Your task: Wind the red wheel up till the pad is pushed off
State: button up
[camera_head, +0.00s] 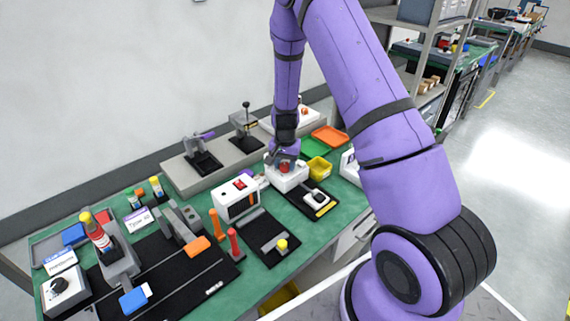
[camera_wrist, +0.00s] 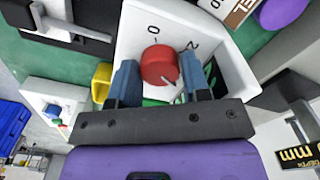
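The red wheel (camera_wrist: 159,66) is a round knob with a pale mark at its lower edge. It sits on a white housing (camera_wrist: 215,32) marked with "0" and "2". In the head view the wheel (camera_head: 284,168) shows just under my gripper (camera_head: 285,158), on the white box (camera_head: 292,182). In the wrist view the two blue fingers of my gripper (camera_wrist: 159,78) stand one on each side of the wheel, very close to it. I cannot tell whether they press on it. I cannot make out which part is the pad.
A yellow bin (camera_head: 318,168) and green and orange trays (camera_head: 330,136) lie close behind the box. A black tray with a yellow strip (camera_head: 324,209) lies in front. A white unit with a red switch (camera_head: 238,197) stands left. Lever fixtures (camera_head: 203,158) stand on the grey shelf behind.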

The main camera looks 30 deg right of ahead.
jog(key=shift+r, duration=0.1)
notch_tip(320, 180, up, 11)
jog(key=shift+f, duration=0.2)
dwell(0.5)
dwell(0.4)
notch_tip(320, 180, up, 12)
jog(key=n+t, duration=0.1)
jog(key=n, duration=0.1)
send_over(285, 165)
jog(key=s+a, duration=0.3)
jog(key=s, duration=0.1)
jog(key=s+a+r+n+t, duration=0.2)
jog(key=s+a+r+n, duration=0.1)
jog(key=s+r, duration=0.7)
jog(key=s+r+n, duration=0.1)
jog(key=s+r, duration=0.2)
jog(key=s, duration=0.3)
jog(key=s+a+r+n+t, duration=0.1)
jog(key=s+r+n, duration=0.1)
jog(key=s, duration=0.4)
jog(key=s+a+r+n+t, duration=0.1)
jog(key=s+r, duration=0.3)
jog(key=s, duration=0.2)
jog(key=shift+s+a, duration=0.1)
jog(key=shift+s, duration=0.1)
jog(key=shift+w, duration=0.1)
dwell(0.9)
